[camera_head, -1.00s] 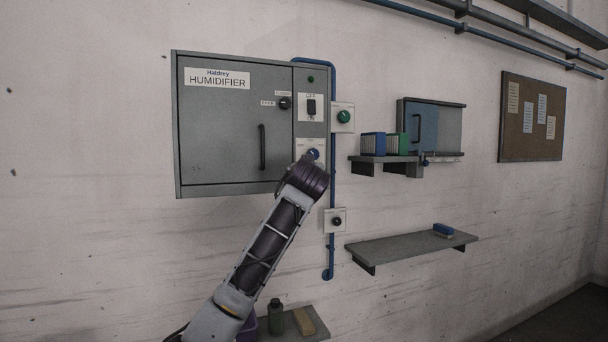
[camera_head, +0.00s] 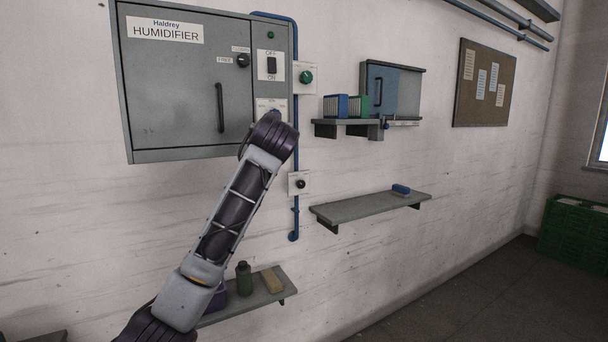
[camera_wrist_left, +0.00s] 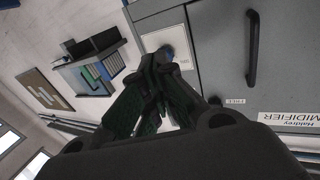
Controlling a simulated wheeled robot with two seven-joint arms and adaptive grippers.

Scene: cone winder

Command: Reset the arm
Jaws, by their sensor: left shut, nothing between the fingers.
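My left arm rises from the lower left in the head view to the grey humidifier cabinet (camera_head: 175,100). My left gripper is mostly hidden there behind its own wrist, in front of the lower right part of the cabinet. In the left wrist view my left gripper (camera_wrist_left: 157,68) is shut and empty. Its fingertips are close to a blue knob (camera_wrist_left: 166,50) on a white label plate; I cannot tell whether they touch it. The cabinet door with its black handle (camera_head: 220,107) is closed. My right gripper is not in view.
A shelf (camera_head: 370,207) with a blue block is at right. Green crates (camera_head: 575,235) stand far right.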

